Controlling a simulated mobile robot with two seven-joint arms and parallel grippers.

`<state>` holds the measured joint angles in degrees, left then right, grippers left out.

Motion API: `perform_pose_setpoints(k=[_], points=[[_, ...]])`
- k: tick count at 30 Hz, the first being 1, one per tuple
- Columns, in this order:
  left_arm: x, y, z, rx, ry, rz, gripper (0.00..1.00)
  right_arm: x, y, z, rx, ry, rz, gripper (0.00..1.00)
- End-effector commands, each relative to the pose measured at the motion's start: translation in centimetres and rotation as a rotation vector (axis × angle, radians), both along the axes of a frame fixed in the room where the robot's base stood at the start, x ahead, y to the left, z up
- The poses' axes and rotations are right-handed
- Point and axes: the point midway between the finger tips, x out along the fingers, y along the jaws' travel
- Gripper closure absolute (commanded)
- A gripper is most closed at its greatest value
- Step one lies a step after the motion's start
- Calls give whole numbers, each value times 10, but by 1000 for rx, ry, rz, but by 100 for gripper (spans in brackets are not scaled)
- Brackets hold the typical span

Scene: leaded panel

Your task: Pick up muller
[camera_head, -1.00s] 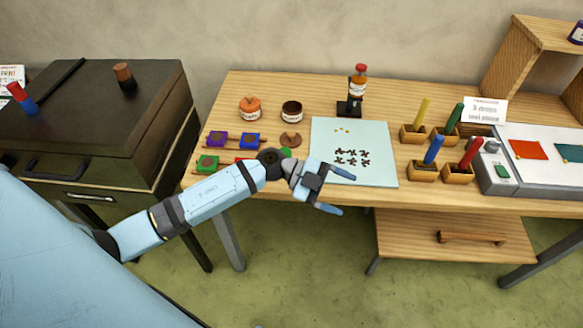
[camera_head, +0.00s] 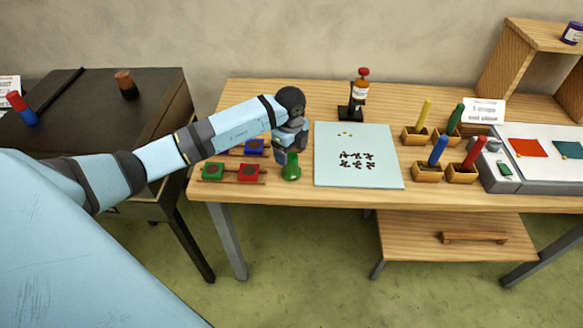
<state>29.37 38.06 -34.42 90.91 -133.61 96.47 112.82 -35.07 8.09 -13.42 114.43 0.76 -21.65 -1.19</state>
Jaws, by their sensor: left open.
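A green, knob-shaped piece with a round foot (camera_head: 291,170), which looks like the muller, stands upright at the front of the wooden table, left of the pale slab (camera_head: 330,177). My left gripper (camera_head: 286,158) points down right at its upper end. The gripper is open; I cannot tell whether its fingers are around the knob or just behind it. My arm and hand hide the two jars and the small brown knob behind them. My right gripper is not in view.
Red (camera_head: 250,172), green (camera_head: 213,171) and blue (camera_head: 254,147) blocks sit close left of the muller. A bottle on a black stand (camera_head: 360,88) is behind the slab. Wooden holders with coloured sticks (camera_head: 427,172) stand to the right. Dark specks lie on the slab.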

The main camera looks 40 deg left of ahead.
Motion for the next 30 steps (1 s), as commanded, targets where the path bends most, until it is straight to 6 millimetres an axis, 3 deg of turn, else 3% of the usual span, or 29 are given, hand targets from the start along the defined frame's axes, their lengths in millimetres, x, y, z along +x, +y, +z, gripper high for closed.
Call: perform_pose_setpoints(k=[7,15,24,26,30], points=[[1,0,-19,-1,2,0,28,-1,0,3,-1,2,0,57],[6,1,-57,-2,1,0,28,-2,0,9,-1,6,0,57],[6,1,-63,-1,0,-1,28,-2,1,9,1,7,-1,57],[6,1,-63,-1,0,-1,39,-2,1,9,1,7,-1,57],[6,1,-63,-1,0,-1,71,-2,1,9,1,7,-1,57]])
